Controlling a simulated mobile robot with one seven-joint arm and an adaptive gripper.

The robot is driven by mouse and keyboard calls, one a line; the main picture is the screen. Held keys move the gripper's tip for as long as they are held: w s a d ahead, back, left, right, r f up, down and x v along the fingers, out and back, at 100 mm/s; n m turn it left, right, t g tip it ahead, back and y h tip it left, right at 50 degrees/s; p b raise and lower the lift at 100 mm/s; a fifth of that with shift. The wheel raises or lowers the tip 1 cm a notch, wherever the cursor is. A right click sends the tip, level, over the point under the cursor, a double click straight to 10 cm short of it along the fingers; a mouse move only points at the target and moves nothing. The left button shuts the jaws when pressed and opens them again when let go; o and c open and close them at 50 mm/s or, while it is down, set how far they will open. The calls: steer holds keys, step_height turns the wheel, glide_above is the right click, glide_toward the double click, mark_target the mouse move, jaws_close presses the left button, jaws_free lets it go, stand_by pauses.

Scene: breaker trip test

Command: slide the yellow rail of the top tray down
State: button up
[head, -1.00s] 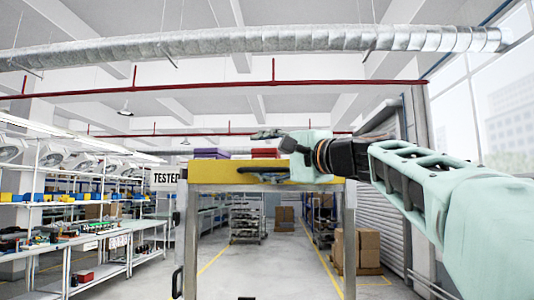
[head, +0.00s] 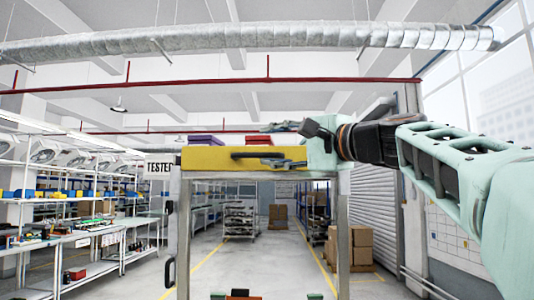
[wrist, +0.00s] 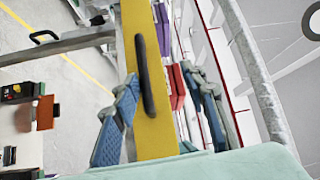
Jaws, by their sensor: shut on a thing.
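The yellow rail (head: 215,159) of the top tray runs across the top of a metal frame in the head view, with a dark handle (head: 250,154) on its front. My gripper (head: 285,146) is at the rail's right part, one finger above it and one in front of or below it. In the wrist view the rail (wrist: 147,100) passes between the two fingers of my gripper (wrist: 160,112), and the dark handle (wrist: 145,75) runs along it. The gripper is shut on the rail. The left finger looks close against it; the right finger's contact is hard to see.
A "TESTED" sign (head: 159,170) stands at the frame's left. Purple (head: 206,139) and red (head: 257,139) boxes show just above the rail. Metal legs (head: 342,235) hold the frame up. Shelves and benches (head: 90,250) line the left; cartons (head: 363,245) stand beyond at right.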

steer(key=b+v, duration=0.2)
steer(key=v, duration=0.5)
steer(key=shift+s+r, duration=0.4)
steer(key=shift+s, duration=0.1)
steer(key=shift+w, duration=0.1)
stand_by(0.4)
